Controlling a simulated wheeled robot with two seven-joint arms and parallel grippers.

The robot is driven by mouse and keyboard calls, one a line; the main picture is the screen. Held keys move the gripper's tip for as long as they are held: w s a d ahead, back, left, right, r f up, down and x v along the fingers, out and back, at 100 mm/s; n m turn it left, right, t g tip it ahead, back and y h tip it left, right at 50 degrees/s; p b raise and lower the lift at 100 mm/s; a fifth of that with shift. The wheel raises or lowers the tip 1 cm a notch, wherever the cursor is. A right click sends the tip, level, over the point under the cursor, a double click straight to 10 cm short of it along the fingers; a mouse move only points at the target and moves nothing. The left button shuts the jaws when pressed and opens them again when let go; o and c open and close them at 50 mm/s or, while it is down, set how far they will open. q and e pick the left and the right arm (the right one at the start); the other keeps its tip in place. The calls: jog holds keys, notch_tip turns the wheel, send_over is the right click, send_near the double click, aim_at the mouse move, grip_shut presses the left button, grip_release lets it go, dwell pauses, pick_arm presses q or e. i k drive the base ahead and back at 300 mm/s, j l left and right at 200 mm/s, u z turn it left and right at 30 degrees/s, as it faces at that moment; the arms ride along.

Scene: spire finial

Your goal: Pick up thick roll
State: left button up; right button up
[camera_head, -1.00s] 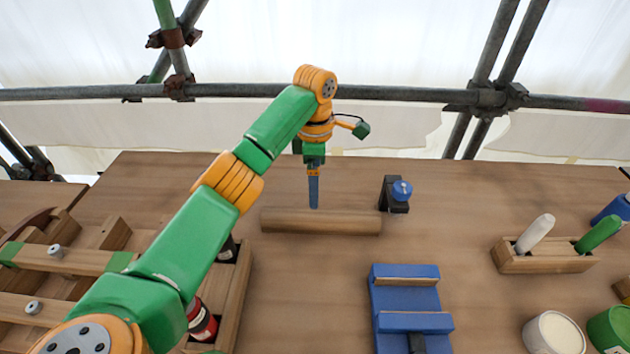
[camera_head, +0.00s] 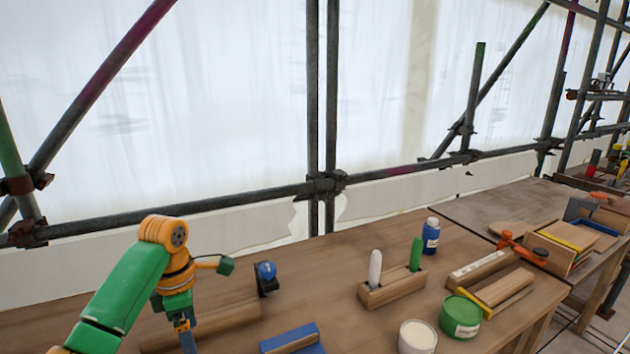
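A thick wooden roll (camera_head: 228,317) lies on the wooden table at the lower left of the head view. My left gripper (camera_head: 188,343) points down in front of the roll and covers part of it. I cannot tell whether its fingers are apart or touch the roll. The left end of the roll is partly behind my green and orange arm. My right gripper is not in view.
A black stand with a blue knob (camera_head: 266,278) is just right of the roll. A blue fixture (camera_head: 292,340) lies nearer. A wooden holder (camera_head: 392,288) with white and green handles, a white pot (camera_head: 417,337) and a green tin (camera_head: 461,316) stand further right. Scaffold poles run behind the table.

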aim_at(163, 339)
jog(key=k+l, duration=0.65)
jog(key=k, duration=0.25)
